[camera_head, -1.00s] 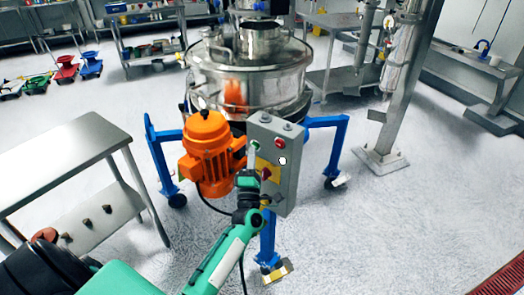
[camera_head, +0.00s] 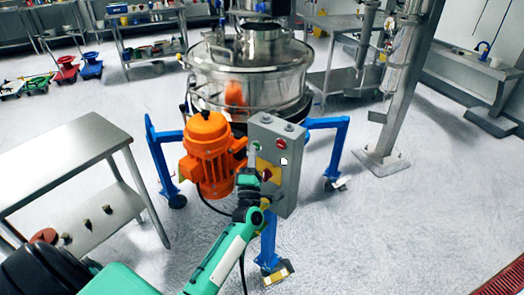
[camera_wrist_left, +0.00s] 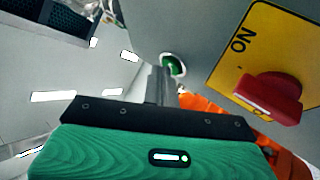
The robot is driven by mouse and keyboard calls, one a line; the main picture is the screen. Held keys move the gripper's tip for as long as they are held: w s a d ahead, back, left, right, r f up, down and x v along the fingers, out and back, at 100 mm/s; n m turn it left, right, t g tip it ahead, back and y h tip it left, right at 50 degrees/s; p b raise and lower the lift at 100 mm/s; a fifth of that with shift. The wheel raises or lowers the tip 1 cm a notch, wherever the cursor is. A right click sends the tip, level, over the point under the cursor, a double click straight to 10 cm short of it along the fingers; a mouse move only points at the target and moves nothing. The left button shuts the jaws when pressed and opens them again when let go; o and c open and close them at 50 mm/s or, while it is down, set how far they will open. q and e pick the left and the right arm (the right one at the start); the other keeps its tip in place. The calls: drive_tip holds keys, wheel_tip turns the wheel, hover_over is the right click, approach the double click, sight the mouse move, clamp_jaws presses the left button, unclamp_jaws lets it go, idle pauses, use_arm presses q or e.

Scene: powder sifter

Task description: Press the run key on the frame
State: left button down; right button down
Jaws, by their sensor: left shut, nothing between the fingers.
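The grey control box (camera_head: 289,172) on the sifter's frame carries a green key (camera_head: 257,146) at its upper left, a red button (camera_head: 281,143) beside it, and a red rotary switch (camera_head: 266,174) on a yellow plate. My left gripper (camera_head: 252,164) is shut and empty just below the green key in the head view. In the left wrist view its fingers (camera_wrist_left: 162,82) point at the green key (camera_wrist_left: 174,65) and overlap its lower left edge. I cannot tell whether they touch it. The red switch (camera_wrist_left: 270,96) is to the right. My right gripper is out of view.
The orange motor (camera_head: 208,155) is close to the left of the control box. The steel sifter (camera_head: 250,75) stands behind on blue legs (camera_head: 160,160). A steel table (camera_head: 65,160) is at the left. The floor to the right is open.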

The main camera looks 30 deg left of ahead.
use_arm(q)
drive_tip(key=shift+w+a, duration=0.1)
drive_tip(key=shift+w, duration=0.05)
drive_tip(key=shift+f, duration=0.1)
idle(0.4)
drive_tip(key=shift+s, duration=0.8)
drive_tip(key=shift+s+a+p, duration=0.2)
drive_tip(key=shift+s+p, duration=0.2)
drive_tip(key=shift+s, duration=0.85)
drive_tip(key=shift+s+a+p, duration=0.2)
drive_tip(key=shift+s+p, duration=0.15)
drive_tip(key=shift+s, duration=0.85)
